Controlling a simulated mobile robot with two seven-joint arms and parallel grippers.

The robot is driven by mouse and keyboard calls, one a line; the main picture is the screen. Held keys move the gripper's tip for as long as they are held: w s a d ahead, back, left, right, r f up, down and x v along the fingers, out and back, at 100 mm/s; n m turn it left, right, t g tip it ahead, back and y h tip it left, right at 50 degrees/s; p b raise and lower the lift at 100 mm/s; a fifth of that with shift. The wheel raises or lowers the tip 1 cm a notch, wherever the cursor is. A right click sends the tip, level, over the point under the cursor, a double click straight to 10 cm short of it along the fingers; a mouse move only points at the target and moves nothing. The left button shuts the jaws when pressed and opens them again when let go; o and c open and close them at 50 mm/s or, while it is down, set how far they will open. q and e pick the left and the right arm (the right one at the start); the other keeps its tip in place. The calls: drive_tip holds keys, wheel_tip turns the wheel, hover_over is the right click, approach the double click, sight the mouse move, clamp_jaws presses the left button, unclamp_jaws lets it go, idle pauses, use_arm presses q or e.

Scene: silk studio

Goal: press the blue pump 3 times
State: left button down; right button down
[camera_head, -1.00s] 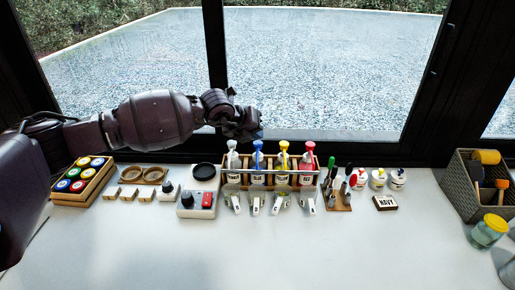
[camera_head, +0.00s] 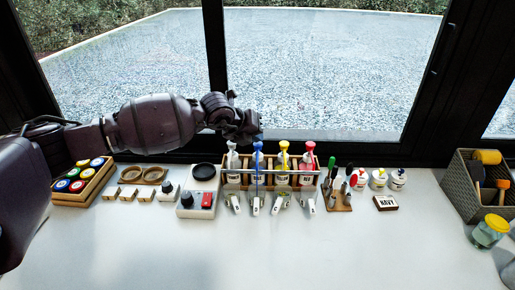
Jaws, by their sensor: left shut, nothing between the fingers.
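The blue pump (camera_head: 258,158) tops a clear bottle in a wooden rack (camera_head: 234,186), between a white pump (camera_head: 232,158) on its left and a yellow pump (camera_head: 283,158) on its right. A thin blue streak runs down in front of the bottle from the pump. My left gripper (camera_head: 257,138) is shut and empty, directly above the blue pump head, and appears to touch it. Its fingertips are small and dark, so the exact contact is hard to make out. My right gripper is not in view.
A red pump (camera_head: 308,160) stands at the rack's right end. A brush stand (camera_head: 337,200) and several white jars are right. The front table (camera_head: 260,255) is clear.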

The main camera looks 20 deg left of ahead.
use_arm(q)
drive_tip(key=shift+f, duration=0.25)
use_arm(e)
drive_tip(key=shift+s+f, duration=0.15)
use_arm(q)
drive_tip(key=shift+f, duration=0.15)
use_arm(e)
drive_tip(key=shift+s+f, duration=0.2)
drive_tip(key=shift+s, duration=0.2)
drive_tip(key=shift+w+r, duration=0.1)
